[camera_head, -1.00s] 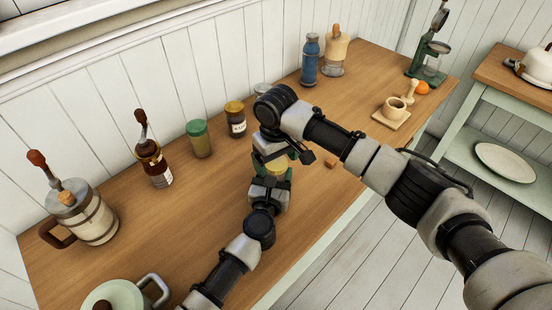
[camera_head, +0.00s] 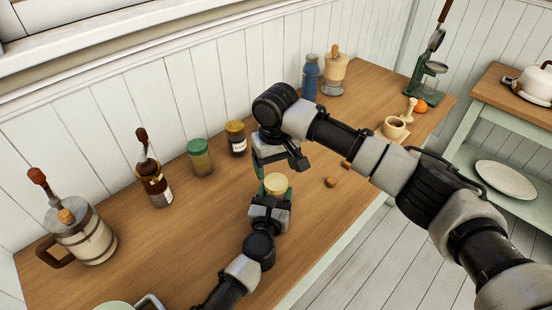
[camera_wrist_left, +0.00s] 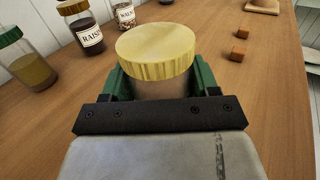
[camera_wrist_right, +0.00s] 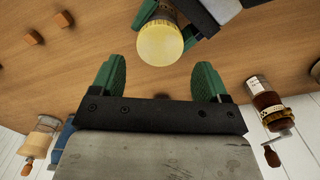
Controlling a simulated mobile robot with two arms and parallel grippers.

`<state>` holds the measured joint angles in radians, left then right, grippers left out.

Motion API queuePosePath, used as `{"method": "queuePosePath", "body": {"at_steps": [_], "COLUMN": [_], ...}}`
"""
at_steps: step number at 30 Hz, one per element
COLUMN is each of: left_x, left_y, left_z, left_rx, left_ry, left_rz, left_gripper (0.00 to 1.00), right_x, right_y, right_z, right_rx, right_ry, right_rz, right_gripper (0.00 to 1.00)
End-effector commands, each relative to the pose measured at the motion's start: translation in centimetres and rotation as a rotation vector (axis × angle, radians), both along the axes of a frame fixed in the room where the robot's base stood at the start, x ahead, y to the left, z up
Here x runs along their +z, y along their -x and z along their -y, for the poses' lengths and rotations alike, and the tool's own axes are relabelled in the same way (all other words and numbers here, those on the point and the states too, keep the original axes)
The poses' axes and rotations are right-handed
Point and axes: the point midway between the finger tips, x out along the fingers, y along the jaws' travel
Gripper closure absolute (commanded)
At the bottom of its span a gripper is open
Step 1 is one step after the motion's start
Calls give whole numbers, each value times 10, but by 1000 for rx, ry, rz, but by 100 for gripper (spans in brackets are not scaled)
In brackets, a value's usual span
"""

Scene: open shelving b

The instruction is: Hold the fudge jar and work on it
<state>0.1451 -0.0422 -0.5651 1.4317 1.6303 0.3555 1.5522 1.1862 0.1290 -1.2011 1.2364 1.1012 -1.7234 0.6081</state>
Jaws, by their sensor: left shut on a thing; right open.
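The fudge jar (camera_head: 276,181) has a yellow lid on top and stands upright near the middle of the wooden counter. My left gripper (camera_head: 271,199) is shut around the jar's body below the lid. The left wrist view shows the jar's lid (camera_wrist_left: 155,50) between the green fingers. My right gripper (camera_head: 281,166) is open and empty, above the jar and apart from it. In the right wrist view the lid (camera_wrist_right: 160,43) sits just beyond the open fingertips. The jar's contents are hidden.
Small brown cubes (camera_head: 330,182) lie right of the jar. A tankard (camera_head: 82,236) stands at left, a mortar (camera_head: 395,127) at the far right.

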Motion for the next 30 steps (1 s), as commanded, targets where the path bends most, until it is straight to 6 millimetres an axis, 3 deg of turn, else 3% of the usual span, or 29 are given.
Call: {"method": "queuePosePath", "body": {"at_steps": [9,20,23,28,30], "left_x": [1,1,1,1,1], "left_y": [0,0,0,0,0], "left_z": [0,0,0,0,0], "left_rx": [0,0,0,0,0], "left_ry": [0,0,0,0,0], "left_rz": [2,2,2,2,2], "left_gripper": [100,100,100,100,100], "right_x": [-44,-51,-51,-51,-51], "right_y": [0,0,0,0,0], "right_z": [0,0,0,0,0], "right_rx": [1,2,2,2,2], "right_ry": [0,0,0,0,0], "right_rz": [-1,0,0,0,0], "right_gripper": [24,24,35,61,64]}}
